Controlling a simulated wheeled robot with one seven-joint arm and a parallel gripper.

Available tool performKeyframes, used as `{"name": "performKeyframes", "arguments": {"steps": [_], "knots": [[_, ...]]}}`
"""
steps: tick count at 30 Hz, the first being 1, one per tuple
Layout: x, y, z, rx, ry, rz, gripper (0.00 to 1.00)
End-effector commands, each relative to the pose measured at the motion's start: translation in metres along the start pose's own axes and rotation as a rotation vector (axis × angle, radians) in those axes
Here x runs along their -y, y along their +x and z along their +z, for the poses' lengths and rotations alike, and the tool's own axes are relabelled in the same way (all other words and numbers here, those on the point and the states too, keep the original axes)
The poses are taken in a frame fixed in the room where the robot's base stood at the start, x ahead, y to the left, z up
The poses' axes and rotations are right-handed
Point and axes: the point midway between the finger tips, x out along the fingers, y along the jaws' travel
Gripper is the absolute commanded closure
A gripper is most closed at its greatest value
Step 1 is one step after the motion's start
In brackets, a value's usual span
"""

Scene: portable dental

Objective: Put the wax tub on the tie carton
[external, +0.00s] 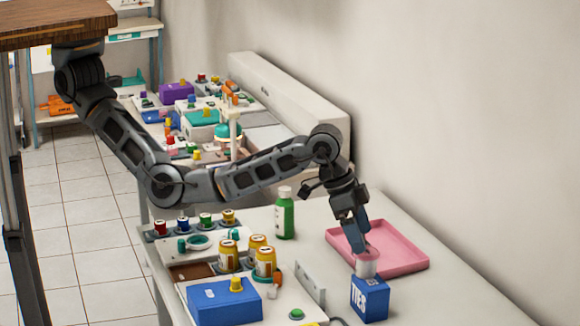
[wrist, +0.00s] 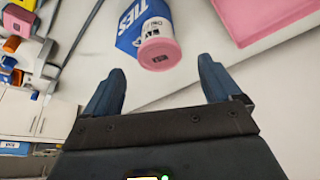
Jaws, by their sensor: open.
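The wax tub, a small white tub with a pink lid, sits on top of the blue tie carton (external: 370,298), which is marked TIES. In the external view the tub (external: 366,267) looks upright, with its lid toward my gripper (external: 362,246). In the wrist view the pink lid of the tub (wrist: 159,54) faces me, with the carton (wrist: 142,18) behind it. My gripper's fingers (wrist: 161,65) are open and spread wider than the tub. The tub shows just beyond the gap between the fingertips, with clear space on both sides. The carton's lower part is cut off in the wrist view.
A pink tray (external: 400,262) lies right behind the carton. A green bottle (external: 284,215) stands at the back left. A blue box (external: 225,303), yellow jars (external: 265,262) and a grey upright bar (external: 310,283) are to the left. The counter right of the carton is clear.

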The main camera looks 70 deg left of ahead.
Motion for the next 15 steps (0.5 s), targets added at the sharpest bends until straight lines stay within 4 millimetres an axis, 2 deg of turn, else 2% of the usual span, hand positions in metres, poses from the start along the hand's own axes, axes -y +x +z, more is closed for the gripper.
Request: {"name": "performKeyframes", "arguments": {"steps": [1, 6, 10, 15], "knots": [[0.0, -0.011, -0.001, -0.004, 0.0, 0.0, 0.09], [0.0, -0.041, 0.0, -0.002, 0.0, 0.0, 0.09], [0.0, -0.056, -0.001, -0.001, 0.001, 0.0, 0.09], [0.0, -0.064, 0.0, 0.0, 0.001, 0.0, 0.09]]}}
